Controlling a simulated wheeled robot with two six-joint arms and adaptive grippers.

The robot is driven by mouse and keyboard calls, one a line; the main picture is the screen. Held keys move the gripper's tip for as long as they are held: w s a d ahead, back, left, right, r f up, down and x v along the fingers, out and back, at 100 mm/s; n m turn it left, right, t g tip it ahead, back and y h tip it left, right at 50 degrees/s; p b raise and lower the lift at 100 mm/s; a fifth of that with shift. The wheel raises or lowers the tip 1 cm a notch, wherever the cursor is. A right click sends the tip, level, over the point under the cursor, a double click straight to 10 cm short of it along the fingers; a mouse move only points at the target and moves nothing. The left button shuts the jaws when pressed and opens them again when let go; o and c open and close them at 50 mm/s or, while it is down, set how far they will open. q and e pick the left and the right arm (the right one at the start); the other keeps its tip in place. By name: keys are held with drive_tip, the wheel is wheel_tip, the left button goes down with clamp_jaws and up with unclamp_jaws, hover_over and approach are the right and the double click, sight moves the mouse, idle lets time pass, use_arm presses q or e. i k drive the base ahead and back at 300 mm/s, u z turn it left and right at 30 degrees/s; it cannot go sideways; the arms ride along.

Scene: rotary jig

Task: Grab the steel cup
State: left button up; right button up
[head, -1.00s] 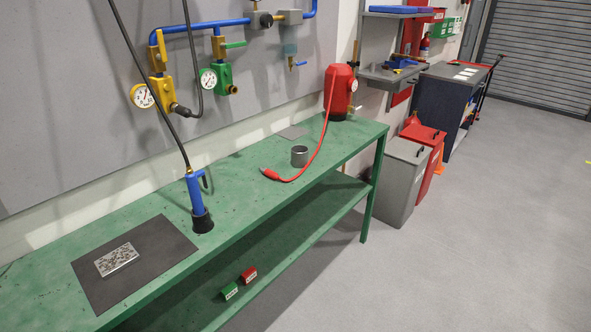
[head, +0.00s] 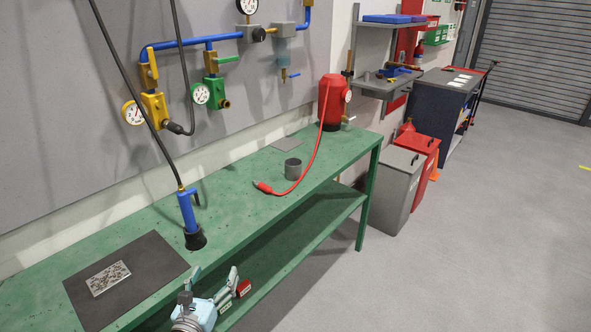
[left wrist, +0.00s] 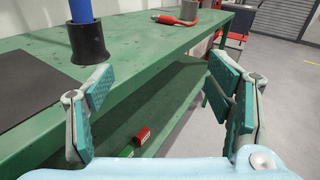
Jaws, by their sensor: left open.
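The steel cup (head: 293,169) is a small grey cylinder standing upright on the green workbench (head: 240,215), close to the red hose. In the left wrist view only part of the cup (left wrist: 199,20) shows at the top edge. My left gripper (head: 215,276) is open and empty at the bench's front edge, to the near left of the cup and well apart from it. Its two fingers also show spread wide in the left wrist view (left wrist: 162,100). My right gripper is not in view.
A blue tool with a black base (head: 190,222) stands on the bench, left of the cup. A red hose (head: 312,155) with a nozzle lies beside the cup. A dark mat (head: 155,262) carries a metal plate. Red and green blocks (head: 243,289) sit on the lower shelf.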

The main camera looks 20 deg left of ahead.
sight(293, 170)
drive_tip(key=i, duration=1.35)
